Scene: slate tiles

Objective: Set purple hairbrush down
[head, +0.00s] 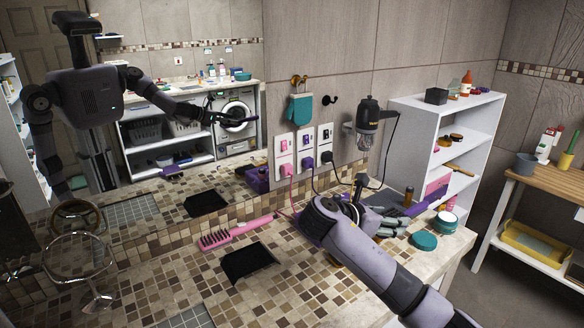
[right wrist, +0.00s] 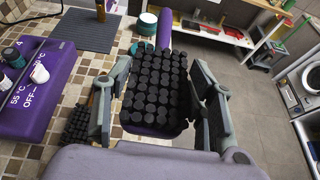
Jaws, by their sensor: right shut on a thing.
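The purple hairbrush (right wrist: 163,35) is in my right gripper (right wrist: 160,88). In the right wrist view its black bristles face the camera, its handle points away, and a finger lies along each side of the head. In the head view the purple hairbrush (head: 427,200) shows beyond my right gripper (head: 390,224), over the right part of the counter. My wrist hides part of it there, and I cannot tell how high it is above the counter. My left gripper is not directly in view.
The tiled counter (head: 300,278) holds a pink brush (head: 235,233) and a black square (head: 247,263) left of my arm. A teal lid (head: 424,241), a jar (head: 446,221) and a brown bottle (head: 408,197) stand near the gripper. A purple box (right wrist: 38,85) is close by.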

